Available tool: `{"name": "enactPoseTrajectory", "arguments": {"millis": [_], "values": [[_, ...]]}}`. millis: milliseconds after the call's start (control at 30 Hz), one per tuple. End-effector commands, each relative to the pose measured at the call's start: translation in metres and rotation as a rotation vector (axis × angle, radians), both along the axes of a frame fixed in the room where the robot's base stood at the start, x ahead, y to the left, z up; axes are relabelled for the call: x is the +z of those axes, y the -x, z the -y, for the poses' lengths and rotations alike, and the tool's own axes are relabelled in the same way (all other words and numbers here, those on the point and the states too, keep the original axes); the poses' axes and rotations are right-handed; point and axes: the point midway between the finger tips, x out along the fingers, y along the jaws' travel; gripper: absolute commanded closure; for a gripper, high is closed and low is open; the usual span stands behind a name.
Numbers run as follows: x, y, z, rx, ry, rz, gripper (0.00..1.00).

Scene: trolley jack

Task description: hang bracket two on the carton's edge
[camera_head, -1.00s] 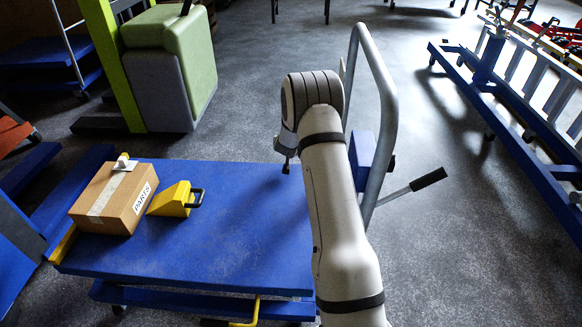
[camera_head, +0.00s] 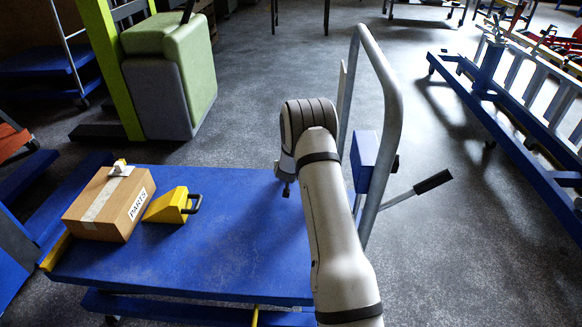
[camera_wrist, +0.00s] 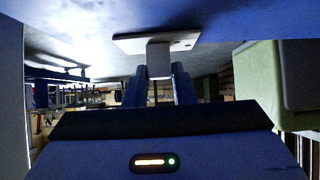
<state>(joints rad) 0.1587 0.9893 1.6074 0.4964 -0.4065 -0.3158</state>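The carton (camera_head: 104,206), a brown box with white tape and a PARTS label, stands on the left end of the blue lift table. In the wrist view, my gripper (camera_wrist: 158,72) is shut on a pale block belonging to a flat plate with small holes, apparently bracket two (camera_wrist: 158,46). In the head view, my gripper (camera_head: 286,189) is mostly hidden by my wrist, over the right part of the table and well right of the carton. The held bracket cannot be made out there.
A yellow wedge with a black handle (camera_head: 172,205) stands right beside the carton. The blue table top (camera_head: 235,235) is bare from there to my arm. A grey tube handle (camera_head: 385,90) rises behind my arm. A green and grey block (camera_head: 170,80) stands on the floor beyond.

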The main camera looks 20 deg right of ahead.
Motion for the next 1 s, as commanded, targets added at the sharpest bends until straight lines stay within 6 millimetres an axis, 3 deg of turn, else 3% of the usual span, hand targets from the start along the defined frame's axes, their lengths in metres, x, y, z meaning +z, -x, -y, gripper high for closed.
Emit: {"name": "enactPoseTrajectory", "arguments": {"millis": [233, 567, 800, 1000], "values": [[0.001, 0.000, 0.000, 0.001, 0.000, 0.000, 0.57], [0.006, 0.005, -0.003, 0.001, 0.000, -0.001, 0.57], [0.038, 0.030, -0.017, 0.004, 0.000, 0.000, 0.57], [0.051, 0.047, -0.025, 0.002, -0.001, -0.001, 0.57]]}}
